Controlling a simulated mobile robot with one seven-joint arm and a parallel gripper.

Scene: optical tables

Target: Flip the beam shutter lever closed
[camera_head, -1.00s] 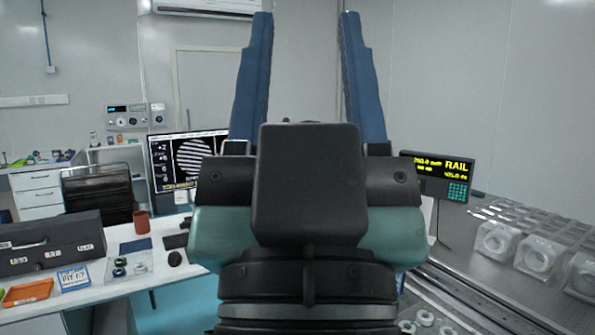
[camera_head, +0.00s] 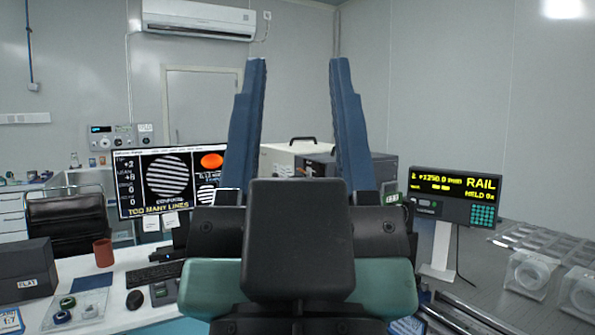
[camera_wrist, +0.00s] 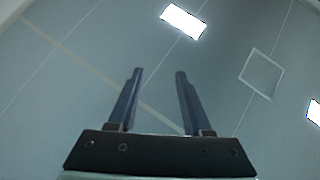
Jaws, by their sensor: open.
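My gripper (camera_head: 298,130) stands upright in the middle of the head view, its two blue fingers spread wide with nothing between them. In the wrist view my gripper (camera_wrist: 154,75) is also open and empty, facing the ceiling. I cannot make out a beam shutter or its lever in either view. My gripper and wrist cover the centre of the head view and hide part of what lies behind.
A monitor (camera_head: 168,185) and a red mug (camera_head: 103,253) are on the white desk at left. Box-shaped equipment (camera_head: 290,160) stands behind my fingers. A RAIL display (camera_head: 453,197) stands at right, near a bench with clear mounts (camera_head: 528,270). The space around my raised fingers is free.

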